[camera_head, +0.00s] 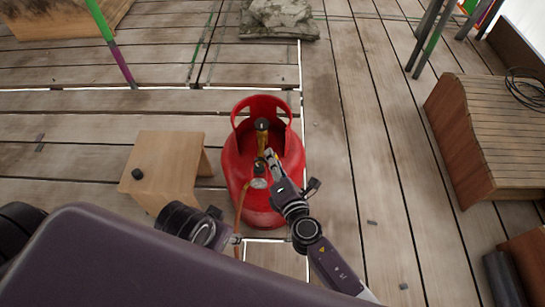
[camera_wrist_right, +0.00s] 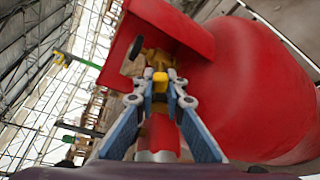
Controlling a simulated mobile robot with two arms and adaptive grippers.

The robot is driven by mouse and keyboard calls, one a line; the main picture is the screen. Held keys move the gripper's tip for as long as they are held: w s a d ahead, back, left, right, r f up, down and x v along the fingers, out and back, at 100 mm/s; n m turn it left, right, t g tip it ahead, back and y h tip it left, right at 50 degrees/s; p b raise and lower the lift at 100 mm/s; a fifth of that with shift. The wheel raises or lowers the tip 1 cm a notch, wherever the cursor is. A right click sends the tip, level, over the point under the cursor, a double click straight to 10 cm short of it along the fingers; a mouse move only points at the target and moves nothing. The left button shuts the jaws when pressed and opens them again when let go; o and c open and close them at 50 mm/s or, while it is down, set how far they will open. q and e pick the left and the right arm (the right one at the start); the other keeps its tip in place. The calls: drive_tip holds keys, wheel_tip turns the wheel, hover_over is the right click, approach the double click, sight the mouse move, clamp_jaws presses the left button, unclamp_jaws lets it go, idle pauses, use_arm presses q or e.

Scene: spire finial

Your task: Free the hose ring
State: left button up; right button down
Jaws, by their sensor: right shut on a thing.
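A red gas cylinder (camera_head: 236,172) stands upright on the deck, with a brass valve (camera_head: 262,140) inside its red collar. A round gauge (camera_head: 258,184) sits below the valve, and an orange hose (camera_head: 242,200) runs down the cylinder's left side. My right gripper (camera_head: 270,156) reaches in at the valve. In the right wrist view its fingers are shut on a small yellow piece (camera_wrist_right: 160,82) by the brass fitting; I cannot tell if this is the hose ring. My left gripper (camera_head: 237,239) is low beside the hose, its fingers too small to read.
A wooden stool (camera_head: 165,165) with a small black knob (camera_head: 137,173) on it stands left of the cylinder. A slatted wooden bench (camera_head: 490,135) with a coiled black cable is at the right. A grey stone (camera_head: 280,18) lies behind. Deck between cylinder and bench is clear.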

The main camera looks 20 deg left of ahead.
drive_tip(key=shift+s+f, duration=0.1)
drive_tip(key=c, duration=2.2)
unclamp_jaws()
drive_tip(key=shift+c, duration=0.2)
drive_tip(key=v, duration=1.2)
